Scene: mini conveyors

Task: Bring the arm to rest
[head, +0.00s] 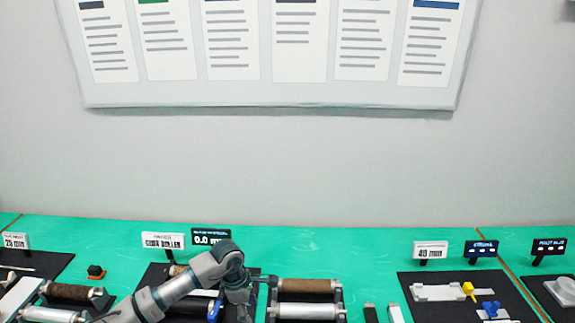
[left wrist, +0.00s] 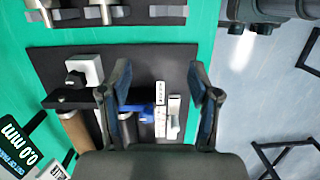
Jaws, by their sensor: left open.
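My left arm (head: 180,292) comes in from the bottom left in the head view. It bends at a grey joint, with the gripper pointing down over the dark mat at the middle of the table. My left gripper (head: 238,309) is partly cut off by the lower edge there. In the left wrist view my left gripper (left wrist: 160,78) has its two dark fingers spread apart, with nothing held between them. A blue part (left wrist: 140,110) and a white marked piece (left wrist: 161,107) show below, in the gap. My right gripper is in neither view.
The green table (head: 330,248) holds brown and metal rollers (head: 308,286) beside the arm. A dark mat (head: 480,280) with a yellow piece (head: 468,289) and a blue piece (head: 490,308) lies at right. Small signs (head: 163,241) stand along the back. The wall behind carries a board (head: 270,90).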

